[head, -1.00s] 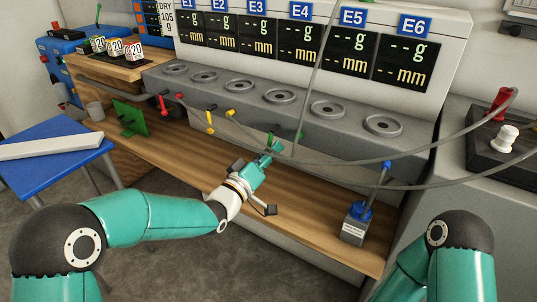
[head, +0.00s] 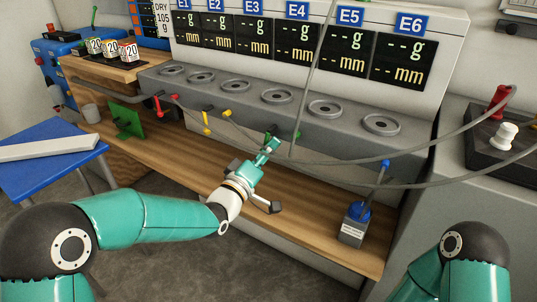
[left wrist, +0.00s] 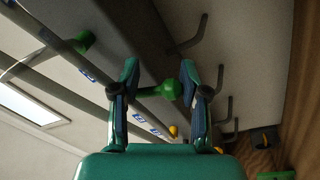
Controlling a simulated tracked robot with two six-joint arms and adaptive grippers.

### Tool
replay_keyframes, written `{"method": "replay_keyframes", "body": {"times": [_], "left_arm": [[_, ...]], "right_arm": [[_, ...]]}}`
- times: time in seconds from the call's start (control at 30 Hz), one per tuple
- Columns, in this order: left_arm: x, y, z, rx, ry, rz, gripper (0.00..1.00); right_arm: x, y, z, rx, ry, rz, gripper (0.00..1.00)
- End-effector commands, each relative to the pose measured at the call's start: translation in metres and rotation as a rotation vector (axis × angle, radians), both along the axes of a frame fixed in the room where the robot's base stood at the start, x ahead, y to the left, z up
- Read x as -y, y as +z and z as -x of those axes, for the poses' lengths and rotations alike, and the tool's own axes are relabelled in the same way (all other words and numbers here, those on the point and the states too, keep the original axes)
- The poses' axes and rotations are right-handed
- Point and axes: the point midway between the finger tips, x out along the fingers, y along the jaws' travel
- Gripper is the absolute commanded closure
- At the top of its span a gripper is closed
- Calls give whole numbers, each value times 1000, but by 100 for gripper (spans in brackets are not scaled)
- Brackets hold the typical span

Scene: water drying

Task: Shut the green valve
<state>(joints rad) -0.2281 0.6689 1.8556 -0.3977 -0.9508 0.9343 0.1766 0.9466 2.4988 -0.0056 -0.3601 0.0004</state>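The green valve (head: 270,133) is on the front of the grey bench unit, under the row of round wells. A second green piece (head: 297,134) shows just to its right. My left gripper (head: 271,144) is at the valve, its fingers pointing up toward it. In the left wrist view, a green handle (left wrist: 157,90) lies between the two open fingers (left wrist: 160,82). I cannot tell whether either finger touches it. Another green part (left wrist: 85,41) shows farther left in that view. My right gripper is out of view; only that arm's upper part shows.
Yellow (head: 207,122) and red (head: 159,105) valves are to the left along the same front. Grey hoses (head: 330,163) cross in front on the right.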

Motion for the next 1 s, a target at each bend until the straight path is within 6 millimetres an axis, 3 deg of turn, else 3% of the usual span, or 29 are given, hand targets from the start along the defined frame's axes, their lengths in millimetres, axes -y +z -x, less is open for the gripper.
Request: {"method": "replay_keyframes", "body": {"times": [0.07, 0.53, 1.0], "left_arm": [[1, 1, 1, 3, -3, -1, 39], [-2, -5, 10, -6, -9, -9, 39], [-47, -16, 80, -5, -4, -6, 39]], "right_arm": [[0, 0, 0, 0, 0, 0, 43], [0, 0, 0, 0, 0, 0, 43], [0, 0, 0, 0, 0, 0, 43]]}}
